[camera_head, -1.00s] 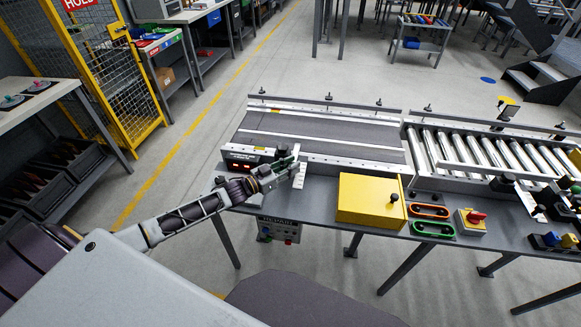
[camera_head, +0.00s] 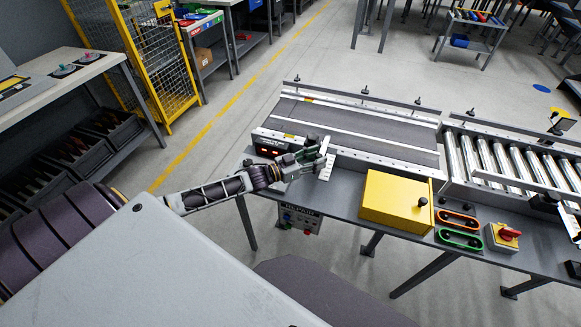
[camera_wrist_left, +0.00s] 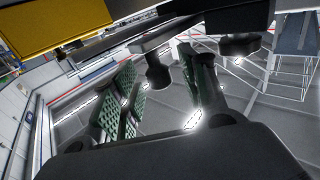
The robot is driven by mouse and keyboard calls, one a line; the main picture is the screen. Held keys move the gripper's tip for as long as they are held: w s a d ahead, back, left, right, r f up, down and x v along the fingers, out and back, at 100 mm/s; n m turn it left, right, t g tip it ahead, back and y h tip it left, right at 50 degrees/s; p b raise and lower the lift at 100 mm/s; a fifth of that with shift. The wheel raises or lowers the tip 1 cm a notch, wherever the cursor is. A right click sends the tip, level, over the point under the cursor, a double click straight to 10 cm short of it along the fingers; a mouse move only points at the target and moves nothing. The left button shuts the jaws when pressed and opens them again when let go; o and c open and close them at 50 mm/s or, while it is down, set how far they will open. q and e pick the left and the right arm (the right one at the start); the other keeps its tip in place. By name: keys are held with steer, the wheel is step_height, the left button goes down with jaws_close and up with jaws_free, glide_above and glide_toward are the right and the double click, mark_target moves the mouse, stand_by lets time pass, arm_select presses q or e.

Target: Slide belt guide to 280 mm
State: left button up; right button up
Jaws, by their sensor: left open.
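The belt conveyor (camera_head: 375,128) has a dark belt between pale side rails. Its near rail (camera_head: 385,160) runs along the front edge, and a short white scale strip (camera_head: 326,168) sticks out toward me near its left end. A box with red lit digits (camera_head: 268,146) stands at the belt's left end. My left gripper (camera_head: 318,156) is at the near rail, close to the scale. In the left wrist view its green-padded fingers are apart, with a black knob (camera_wrist_left: 158,72) showing between them. I cannot tell whether they touch it. The scale reading is too small to read.
A yellow box (camera_head: 390,200) stands on the bench right of the scale. Orange (camera_head: 456,218) and green (camera_head: 459,240) handles and a red switch (camera_head: 508,233) lie further right. A roller conveyor (camera_head: 510,160) continues to the right. A control panel (camera_head: 298,218) hangs below the bench front.

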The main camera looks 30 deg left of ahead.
arm_select(q)
steer(key=v, duration=1)
steer(key=shift+s+a, duration=0.2)
stand_by(0.6)
stand_by(0.5)
